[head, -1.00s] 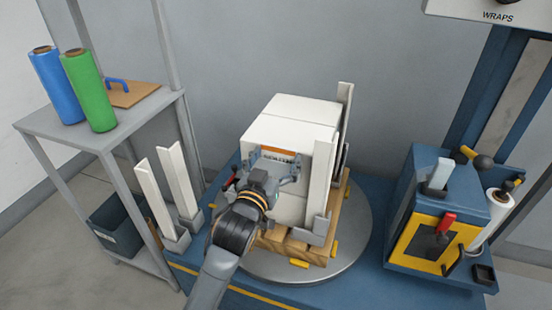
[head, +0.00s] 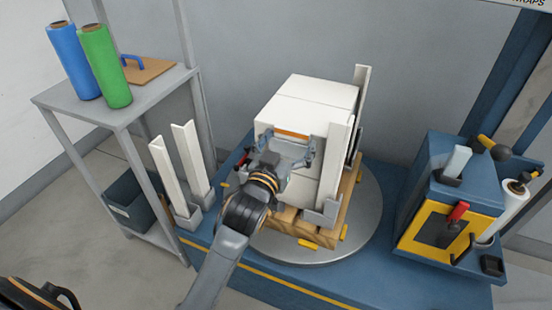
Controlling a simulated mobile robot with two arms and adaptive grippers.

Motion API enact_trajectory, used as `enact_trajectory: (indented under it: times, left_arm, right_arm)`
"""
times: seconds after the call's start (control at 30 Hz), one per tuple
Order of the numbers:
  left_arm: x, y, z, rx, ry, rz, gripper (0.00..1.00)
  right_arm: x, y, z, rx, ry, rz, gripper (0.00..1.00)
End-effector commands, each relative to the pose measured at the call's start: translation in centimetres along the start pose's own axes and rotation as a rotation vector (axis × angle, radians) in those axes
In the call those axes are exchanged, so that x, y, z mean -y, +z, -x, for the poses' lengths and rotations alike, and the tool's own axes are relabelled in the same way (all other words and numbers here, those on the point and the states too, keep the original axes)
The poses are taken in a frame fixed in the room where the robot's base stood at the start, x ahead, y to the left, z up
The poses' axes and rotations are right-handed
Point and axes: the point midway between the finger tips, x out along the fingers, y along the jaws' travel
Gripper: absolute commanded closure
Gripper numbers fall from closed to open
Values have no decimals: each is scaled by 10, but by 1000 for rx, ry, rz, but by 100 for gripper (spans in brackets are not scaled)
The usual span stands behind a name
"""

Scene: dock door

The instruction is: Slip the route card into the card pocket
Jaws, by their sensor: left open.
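White cartons (head: 312,97) are stacked on a wooden pallet (head: 288,222). An orange strip (head: 292,133) shows on their front face, just above and between my left gripper's fingers. I cannot tell whether it is the route card or part of the card pocket, as my gripper hides the area below it. My left gripper (head: 288,145) is open, its fingers spread close to the carton front; contact cannot be told. My right gripper is not in view.
The pallet sits on a round grey turntable (head: 362,232) with white corner posts (head: 335,165) beside the cartons. A blue and yellow machine (head: 440,200) stands at right. A grey shelf (head: 155,92) with blue (head: 75,60) and green (head: 105,65) rolls stands at left.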

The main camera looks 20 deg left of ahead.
Motion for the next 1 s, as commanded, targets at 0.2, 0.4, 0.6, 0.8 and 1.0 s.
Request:
enact_trajectory:
  times: [0.2,0.4,0.6,0.8,1.0]
  left_arm:
    - [0,3,52,12,-1,1,0]
    - [0,2,91,7,-2,2,0]
    - [1,0,110,2,-2,2,0]
    - [2,12,115,44,-4,-1,0]
    - [11,133,152,498,-2,-35,0]
  right_arm:
    - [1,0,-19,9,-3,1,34]
    - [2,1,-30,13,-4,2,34]
    - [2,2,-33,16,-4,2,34]
    - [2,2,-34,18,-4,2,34]
    - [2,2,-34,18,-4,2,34]
